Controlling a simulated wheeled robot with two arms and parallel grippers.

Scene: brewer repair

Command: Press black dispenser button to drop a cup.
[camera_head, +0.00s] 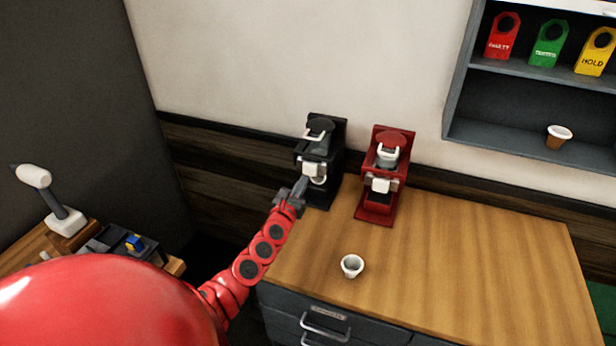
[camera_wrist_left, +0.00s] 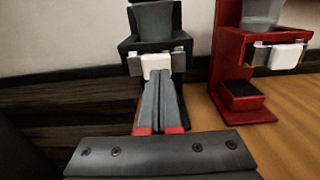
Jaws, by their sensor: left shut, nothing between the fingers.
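The black dispenser (camera_head: 326,135) stands on the left end of the wooden counter against the wall. It also shows in the left wrist view (camera_wrist_left: 177,24), with a white block (camera_wrist_left: 155,63) on its front. My left gripper (camera_head: 303,184) is shut and empty in front of the dispenser. In the left wrist view its fingertips (camera_wrist_left: 158,76) reach up to the lower edge of the white block; I cannot tell whether they touch it. A small pale round shape shows just below the block in the head view, partly hidden. A white cup (camera_head: 352,267) stands upright on the counter's front. My right gripper is out of view.
A red dispenser (camera_head: 385,180) stands close to the right of the black one. The counter (camera_head: 480,260) is clear on the right. A wall shelf (camera_head: 490,135) holds coloured tags and another cup (camera_head: 558,136). A side table with tools is at the left.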

